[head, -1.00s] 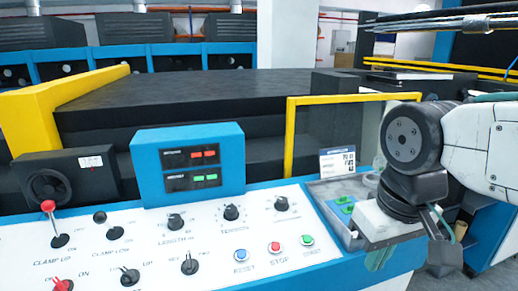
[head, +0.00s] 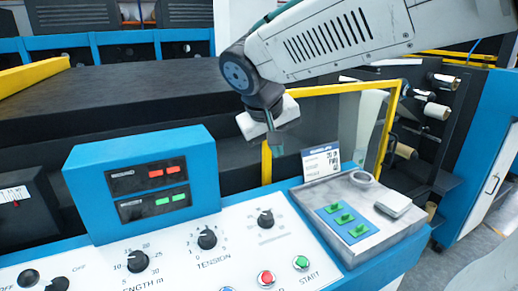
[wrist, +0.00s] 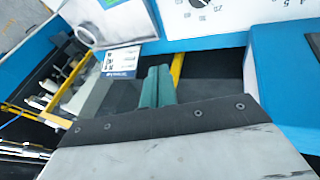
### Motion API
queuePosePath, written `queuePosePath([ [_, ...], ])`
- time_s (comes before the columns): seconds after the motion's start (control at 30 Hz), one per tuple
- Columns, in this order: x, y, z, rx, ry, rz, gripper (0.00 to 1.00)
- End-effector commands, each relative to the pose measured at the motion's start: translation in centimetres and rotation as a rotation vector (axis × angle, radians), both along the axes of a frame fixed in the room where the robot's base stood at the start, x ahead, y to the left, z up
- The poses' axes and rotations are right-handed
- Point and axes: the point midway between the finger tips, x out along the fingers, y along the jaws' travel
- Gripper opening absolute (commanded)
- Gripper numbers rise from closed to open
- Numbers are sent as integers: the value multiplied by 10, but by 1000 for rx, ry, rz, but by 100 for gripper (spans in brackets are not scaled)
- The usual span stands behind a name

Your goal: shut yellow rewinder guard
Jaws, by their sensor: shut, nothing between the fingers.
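The yellow rewinder guard (head: 388,125) is a yellow frame around a clear panel, standing behind the right end of the control console. Its left post shows below my gripper, and my arm covers part of its left side. In the wrist view a yellow post of the guard (wrist: 177,68) stands just beside my fingertips. My gripper (head: 276,148) is shut and empty, pointing down at the guard's left post. Its teal fingers (wrist: 158,75) lie together in the wrist view. I cannot tell whether they touch the post.
The console carries a blue display box (head: 145,185), knobs and buttons. Right of the guard is a rack with rolls (head: 437,111).

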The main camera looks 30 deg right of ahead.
Motion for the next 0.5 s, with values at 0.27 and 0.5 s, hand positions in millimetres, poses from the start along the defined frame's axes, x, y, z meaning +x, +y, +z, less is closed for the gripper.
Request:
queuePosePath([
  [0.27, 84, 26, 11, -103, -124, 3, 0],
  [0.5, 98, 14, -9, -110, -133, -1, 0],
])
